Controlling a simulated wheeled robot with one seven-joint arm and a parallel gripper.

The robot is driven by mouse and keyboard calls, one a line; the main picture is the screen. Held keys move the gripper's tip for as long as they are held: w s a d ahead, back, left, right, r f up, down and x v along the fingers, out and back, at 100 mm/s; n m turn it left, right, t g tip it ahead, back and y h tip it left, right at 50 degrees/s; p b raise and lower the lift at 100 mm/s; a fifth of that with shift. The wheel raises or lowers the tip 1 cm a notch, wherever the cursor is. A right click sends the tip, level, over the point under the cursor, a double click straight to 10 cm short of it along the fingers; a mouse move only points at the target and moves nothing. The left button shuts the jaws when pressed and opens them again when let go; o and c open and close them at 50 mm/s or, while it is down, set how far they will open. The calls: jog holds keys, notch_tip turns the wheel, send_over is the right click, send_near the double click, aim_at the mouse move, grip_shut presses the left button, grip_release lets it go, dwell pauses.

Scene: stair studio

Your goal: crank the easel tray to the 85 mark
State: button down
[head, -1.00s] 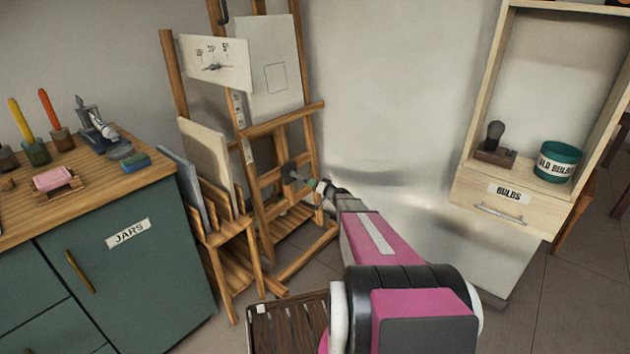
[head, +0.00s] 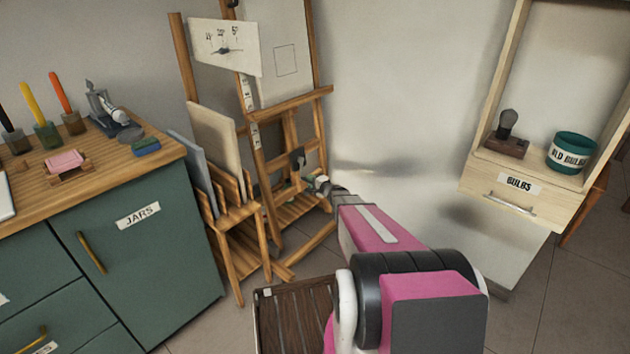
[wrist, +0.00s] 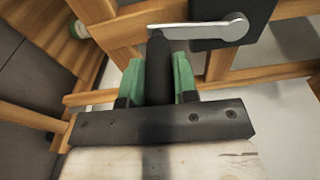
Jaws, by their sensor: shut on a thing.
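The wooden easel (head: 290,105) stands against the back wall, with its tray bar (head: 300,101) across the front. A strip with small marks (head: 250,110) runs down its left post; I cannot read the numbers in the head view. My gripper (wrist: 158,75), with green finger pads, is shut on the dark crank handle (wrist: 157,65). My arm hides part of the easel's lower right.
A white dial board (head: 224,47) hangs at the easel's upper left. A wooden rack with canvases (head: 230,215) stands close left of the easel. A green cabinet (head: 140,255) is at left, a bulbs drawer unit (head: 520,190) at right. A slatted wooden item (head: 290,310) lies low in front.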

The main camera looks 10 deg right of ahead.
jog(key=s+a+r+m+g, duration=0.1)
jog(key=s+a+r+m, duration=0.2)
jog(key=m, duration=0.4)
jog(key=shift+s+a+r+m, duration=0.15)
jog(key=shift+a+r+m, duration=0.35)
jog(key=shift+a, duration=0.7)
jog(key=shift+r, duration=0.15)
jog(key=c, duration=0.9)
grip_release()
